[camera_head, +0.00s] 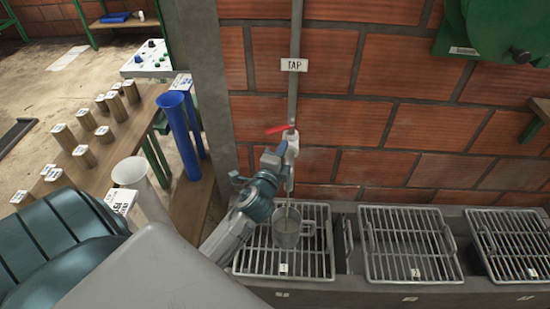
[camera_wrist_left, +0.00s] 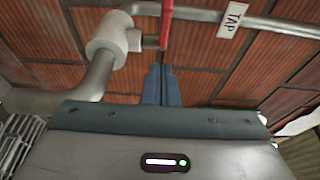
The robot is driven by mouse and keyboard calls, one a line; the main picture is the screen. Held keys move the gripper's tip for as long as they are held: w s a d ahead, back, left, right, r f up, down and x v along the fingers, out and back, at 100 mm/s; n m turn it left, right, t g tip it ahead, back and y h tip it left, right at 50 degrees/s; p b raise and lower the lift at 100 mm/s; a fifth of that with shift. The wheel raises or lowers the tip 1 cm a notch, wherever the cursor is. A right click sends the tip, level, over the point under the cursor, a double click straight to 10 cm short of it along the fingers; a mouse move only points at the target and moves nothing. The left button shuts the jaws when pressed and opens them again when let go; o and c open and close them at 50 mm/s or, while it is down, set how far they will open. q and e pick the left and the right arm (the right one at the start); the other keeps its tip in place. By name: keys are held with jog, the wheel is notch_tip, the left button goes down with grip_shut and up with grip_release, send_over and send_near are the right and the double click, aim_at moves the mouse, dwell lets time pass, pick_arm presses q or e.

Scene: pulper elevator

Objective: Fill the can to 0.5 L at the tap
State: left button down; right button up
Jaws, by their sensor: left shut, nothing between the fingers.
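The tap (camera_head: 291,150) comes down the brick wall on a grey pipe under a TAP sign. Its red lever (camera_head: 279,129) points left in the head view. The grey metal can (camera_head: 287,232) stands upright on the left grate below the spout. A thin pale line, perhaps water, shows between spout and can; the level inside cannot be read. My left gripper (camera_head: 274,157) is shut and empty, close beside the tap below the lever. In the left wrist view its closed fingers (camera_wrist_left: 157,85) point up toward the red lever (camera_wrist_left: 166,22); contact cannot be told. My right gripper is not in view.
Two more grates (camera_head: 410,245) continue right along the trough. At left, a wooden bench (camera_head: 120,145) holds several small labelled cylinders. Blue tubes (camera_head: 178,130) and a white tube (camera_head: 145,185) stand near my arm. A green machine (camera_head: 490,30) hangs at top right.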

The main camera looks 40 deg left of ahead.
aim_at(266, 134)
pick_arm(q)
jog(key=shift+w+a, duration=0.45)
jog(key=shift+a, duration=0.4)
jog(key=shift+w+a, duration=0.45)
jog(key=shift+a, duration=0.4)
jog(key=shift+a+m+h+p, duration=0.35)
jog(key=shift+m+h+p, duration=0.2)
jog(key=shift+h, duration=0.15)
jog(key=shift+a, duration=0.1)
jog(key=shift+a+h, duration=0.25)
jog(key=shift+h, duration=0.05)
jog(key=shift+w+a, duration=0.25)
jog(key=shift+a, duration=0.4)
jog(key=shift+w+a, duration=0.25)
jog(key=shift+a, duration=0.35)
jog(key=shift+b, duration=0.3)
jog(key=shift+a+r, duration=0.1)
jog(key=shift+r, duration=0.05)
